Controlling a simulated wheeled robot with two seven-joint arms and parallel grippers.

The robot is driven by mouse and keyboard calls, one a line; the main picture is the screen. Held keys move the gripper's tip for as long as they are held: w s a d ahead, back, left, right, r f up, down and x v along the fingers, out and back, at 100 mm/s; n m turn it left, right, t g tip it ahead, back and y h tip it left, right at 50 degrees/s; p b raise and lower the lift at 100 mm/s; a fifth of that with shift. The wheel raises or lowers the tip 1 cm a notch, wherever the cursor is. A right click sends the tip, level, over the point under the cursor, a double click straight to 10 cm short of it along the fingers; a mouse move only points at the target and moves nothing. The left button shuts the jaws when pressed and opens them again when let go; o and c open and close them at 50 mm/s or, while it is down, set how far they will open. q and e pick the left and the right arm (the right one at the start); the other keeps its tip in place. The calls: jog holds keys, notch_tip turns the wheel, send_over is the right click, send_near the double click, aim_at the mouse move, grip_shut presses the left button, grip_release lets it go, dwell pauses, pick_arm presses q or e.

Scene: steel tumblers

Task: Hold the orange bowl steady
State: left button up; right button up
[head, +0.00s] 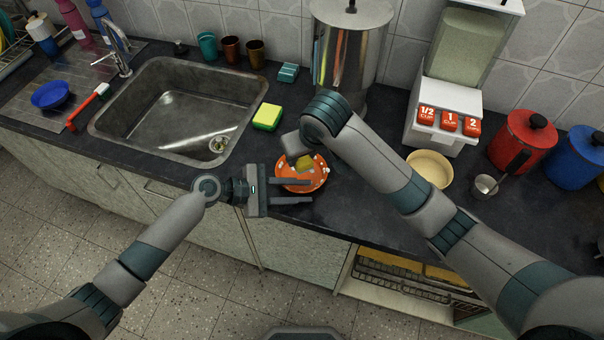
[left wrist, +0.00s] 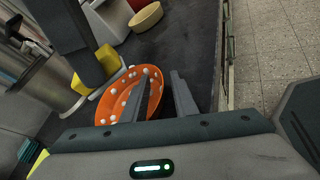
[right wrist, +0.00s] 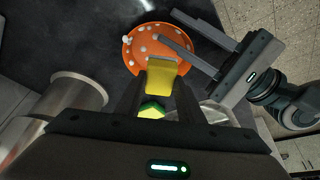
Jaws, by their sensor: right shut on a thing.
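The orange bowl (head: 290,184) with white dots sits upright on the dark counter near its front edge; it also shows in the left wrist view (left wrist: 110,104) and the right wrist view (right wrist: 136,54). My left gripper (head: 311,190) is open at the bowl's near side. One finger is over the bowl and the other is outside its rim, with a gap between them. My right gripper (head: 300,156) is shut on a yellow sponge (right wrist: 161,76) at the bowl. I cannot tell whether the sponge touches the bowl. My right arm hides the bowl's far side in part.
A green-yellow sponge (head: 267,117) lies beside the sink (head: 170,112). A steel container (head: 350,55) stands behind the bowl. A cream bowl (head: 430,168), a dispenser (head: 445,118) and a red canister (head: 520,140) stand to the right. My right arm crosses above the counter.

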pick_arm(q)
jog(key=shift+s+d+f, duration=0.1)
jog(key=shift+s+f, duration=0.05)
jog(key=shift+s, duration=0.05)
jog(key=shift+a+r+p, duration=0.3)
jog(key=shift+a, duration=0.05)
pick_arm(e)
jog(key=shift+s+r, duration=0.1)
jog(key=shift+r, duration=0.2)
pick_arm(q)
jog(key=shift+w+d+f, duration=0.1)
jog(key=shift+d, duration=0.25)
pick_arm(e)
jog(key=shift+r, duration=0.1)
dwell(0.4)
pick_arm(q)
grip_shut()
jog(key=shift+f, duration=0.1)
jog(key=shift+o, duration=0.2)
grip_release()
